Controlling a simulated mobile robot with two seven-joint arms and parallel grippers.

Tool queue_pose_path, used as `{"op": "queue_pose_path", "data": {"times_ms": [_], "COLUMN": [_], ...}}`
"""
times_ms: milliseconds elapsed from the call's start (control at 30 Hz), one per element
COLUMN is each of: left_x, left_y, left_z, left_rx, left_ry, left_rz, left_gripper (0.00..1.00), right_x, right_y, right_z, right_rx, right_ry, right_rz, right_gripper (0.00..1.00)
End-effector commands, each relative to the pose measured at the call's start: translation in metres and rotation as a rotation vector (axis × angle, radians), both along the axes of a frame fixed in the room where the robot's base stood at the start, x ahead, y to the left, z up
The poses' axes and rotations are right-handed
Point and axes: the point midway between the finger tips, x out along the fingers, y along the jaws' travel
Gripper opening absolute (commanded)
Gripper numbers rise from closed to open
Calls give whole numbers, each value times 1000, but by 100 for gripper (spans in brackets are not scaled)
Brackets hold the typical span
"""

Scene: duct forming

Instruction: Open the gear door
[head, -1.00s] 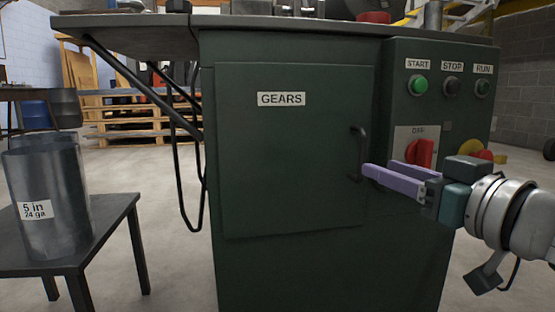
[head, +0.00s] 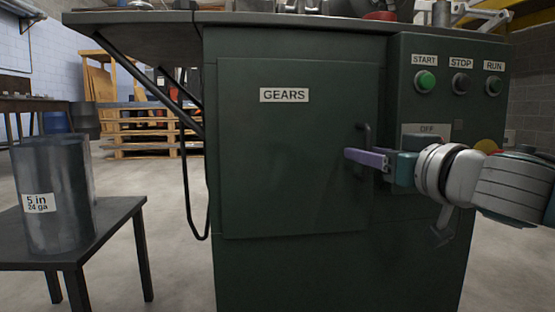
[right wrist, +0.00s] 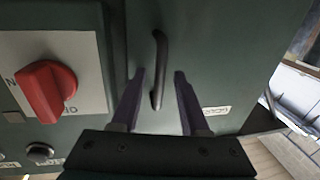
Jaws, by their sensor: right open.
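The gear door (head: 285,170) is a dark green panel labelled GEARS on the front of the machine, and it looks shut. Its black handle (head: 364,132) is on the door's right side, partly hidden by my right gripper (head: 350,157). In the right wrist view the handle (right wrist: 160,60) is a curved bar, and its near end lies between the two purple fingers of my open right gripper (right wrist: 157,82). I cannot tell whether the fingers touch it. My left gripper is not in view.
A red switch (right wrist: 48,90) is close to my right gripper. A metal duct (head: 55,195) stands on a small dark table (head: 110,228) at the left. Floor before the door looks clear.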

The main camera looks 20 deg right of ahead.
Motion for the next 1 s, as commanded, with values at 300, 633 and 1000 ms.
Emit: {"op": "queue_pose_path", "data": {"times_ms": [300, 633, 1000], "left_x": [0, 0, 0], "left_y": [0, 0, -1], "left_z": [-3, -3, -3], "left_rx": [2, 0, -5], "left_ry": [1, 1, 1], "left_rz": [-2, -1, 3], "left_gripper": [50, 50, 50], "right_x": [7, 7, 7], "right_y": [-1, -1, 0], "right_z": [1, 1, 1], "right_rx": [0, -1, -1], "right_ry": [0, 0, 0], "right_rz": [-1, 0, 0], "right_gripper": [45, 22, 0]}}
